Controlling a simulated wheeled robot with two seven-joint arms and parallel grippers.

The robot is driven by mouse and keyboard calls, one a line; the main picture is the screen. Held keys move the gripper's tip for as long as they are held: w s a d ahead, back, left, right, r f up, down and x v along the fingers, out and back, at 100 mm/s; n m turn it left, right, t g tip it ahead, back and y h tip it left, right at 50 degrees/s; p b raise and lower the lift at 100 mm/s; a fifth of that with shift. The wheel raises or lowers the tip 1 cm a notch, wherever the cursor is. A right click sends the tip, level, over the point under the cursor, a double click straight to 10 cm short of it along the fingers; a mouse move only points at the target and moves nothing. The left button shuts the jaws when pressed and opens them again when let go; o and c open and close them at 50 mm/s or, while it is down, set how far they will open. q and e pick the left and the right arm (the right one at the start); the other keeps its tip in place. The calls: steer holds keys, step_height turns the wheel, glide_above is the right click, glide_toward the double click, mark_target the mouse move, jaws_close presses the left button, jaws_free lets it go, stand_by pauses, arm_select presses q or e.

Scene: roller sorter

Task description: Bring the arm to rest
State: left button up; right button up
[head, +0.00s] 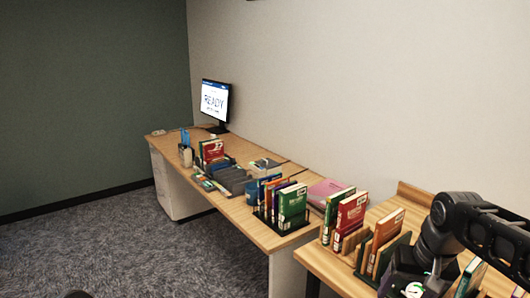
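My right arm (450,232) comes in from the right edge, in front of the near desk. It bends down to a dark wrist part with a small round green-lit dial at the bottom edge. The fingers of my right gripper do not show, so I cannot see whether it is open or shut or holds anything. My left gripper is not in view. A small dark shape shows at the bottom left edge, too cut off to identify.
Books (352,212) stand in racks on the near desk (340,272), close to my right arm. The carpet (120,245) at left is clear.

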steer(key=w+a+f+n+t+y, duration=0.1)
steer(key=w+a+f, duration=0.2)
steer(key=a+f, duration=0.55)
steer(key=w+a+f+n+t+y, duration=0.15)
steer(key=a+f, duration=0.35)
steer(key=f, duration=0.7)
steer(key=s+a+f, duration=0.4)
steer(key=s+f, duration=0.2)
steer(key=f, duration=0.5)
steer(key=s+a+f+g, duration=0.2)
steer(key=s+f, duration=0.3)
steer(key=s, duration=0.4)
steer(key=s+a+f+m+g+y, duration=0.1)
steer(key=s+a+f+g, duration=0.1)
steer(key=s+f, duration=0.4)
steer(key=s+a, duration=0.1)
steer(key=s, duration=0.3)
steer(key=shift+a+f+g, duration=0.2)
steer(key=shift+a+g, duration=0.05)
steer(key=shift+g, duration=0.1)
